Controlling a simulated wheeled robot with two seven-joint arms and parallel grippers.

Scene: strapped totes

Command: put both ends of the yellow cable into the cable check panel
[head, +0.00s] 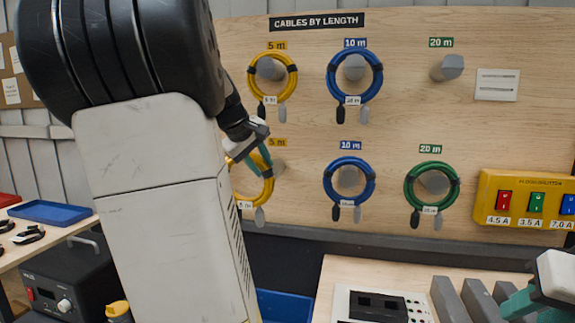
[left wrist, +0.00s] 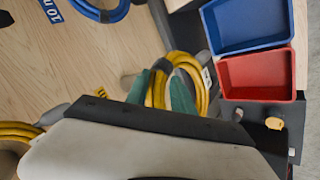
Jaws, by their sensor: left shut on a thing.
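Two coiled yellow cables hang on the wall board under 5 m labels. The upper yellow cable (head: 290,88) is on its peg. My left gripper (head: 262,158) is at the lower yellow cable (head: 243,190), shut on its coil, which is still around or beside its peg. In the left wrist view the teal fingers (left wrist: 160,90) sit either side of the yellow loop (left wrist: 192,68). Its dark and grey ends (head: 260,217) hang below. A white panel with black sockets (head: 378,306) lies on the bench; I cannot read whether it is the cable check panel. My right gripper (head: 517,303) is partly in view, bottom right.
Blue cables (head: 378,76) and a green cable (head: 411,180) hang to the right. A yellow switch box (head: 520,203) is at far right. Grey blocks (head: 449,300) stand on the bench. A blue bin (left wrist: 245,22) and a red bin (left wrist: 258,75) are near the cable.

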